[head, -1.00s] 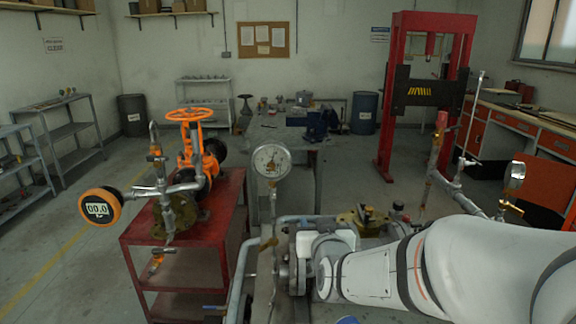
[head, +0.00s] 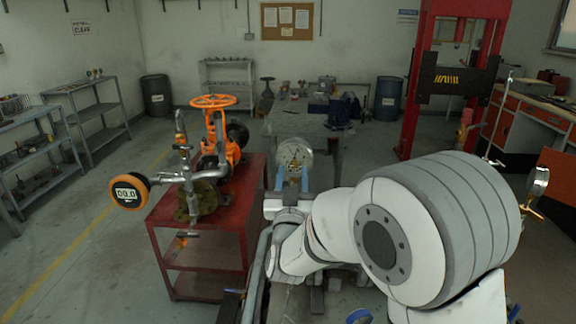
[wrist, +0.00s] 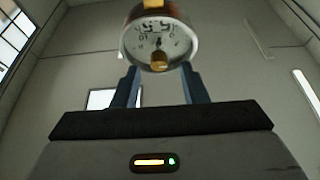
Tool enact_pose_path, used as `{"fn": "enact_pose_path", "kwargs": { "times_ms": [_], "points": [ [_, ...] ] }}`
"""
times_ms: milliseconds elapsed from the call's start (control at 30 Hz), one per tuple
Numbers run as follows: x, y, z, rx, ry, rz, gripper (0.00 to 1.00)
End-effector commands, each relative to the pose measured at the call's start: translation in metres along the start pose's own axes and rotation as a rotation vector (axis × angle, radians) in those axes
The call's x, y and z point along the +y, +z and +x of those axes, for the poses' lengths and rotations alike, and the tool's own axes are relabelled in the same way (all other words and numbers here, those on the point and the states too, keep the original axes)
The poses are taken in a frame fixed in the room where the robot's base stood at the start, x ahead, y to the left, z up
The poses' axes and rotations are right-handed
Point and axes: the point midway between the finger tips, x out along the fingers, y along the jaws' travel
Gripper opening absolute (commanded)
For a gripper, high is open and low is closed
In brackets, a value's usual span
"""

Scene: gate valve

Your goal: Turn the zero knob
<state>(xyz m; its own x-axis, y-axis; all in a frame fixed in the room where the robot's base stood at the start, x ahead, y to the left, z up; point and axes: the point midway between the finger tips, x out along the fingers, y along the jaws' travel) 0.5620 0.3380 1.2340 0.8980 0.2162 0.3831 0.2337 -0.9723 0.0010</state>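The round white dial gauge (head: 294,152) stands upright near the middle of the head view. In the wrist view the gauge (wrist: 158,38) fills the top centre. A small brass knob (wrist: 158,61), which looks like the zero knob, sits at the lower part of its face; I cannot make it out in the head view. My gripper (wrist: 160,72) is open, its two blue fingers apart with nothing between them low down. The fingertips point at the gauge, to either side of the knob; contact is not visible. In the head view my gripper (head: 292,168) is just in front of the dial.
A red cart (head: 202,213) holds an orange valve handwheel (head: 213,101) and a round orange-rimmed digital gauge (head: 128,191) to the left. A workbench (head: 290,122) and a red press (head: 428,95) are behind.

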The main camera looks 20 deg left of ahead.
Motion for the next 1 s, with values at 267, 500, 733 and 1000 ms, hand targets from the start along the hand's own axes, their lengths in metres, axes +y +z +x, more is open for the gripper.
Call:
{"fn": "enact_pose_path", "kwargs": {
  "times_ms": [267,500,733,1000],
  "points": [
    [0.001,0.0,0.016,-0.001,0.0,0.0,0.4],
    [0.001,0.0,0.016,-0.001,0.0,0.0,0.35],
    [0.001,0.0,0.016,-0.001,0.001,0.0,0.16],
    [-0.019,0.002,0.019,0.001,-0.005,0.004,0.0]
  ]
}}
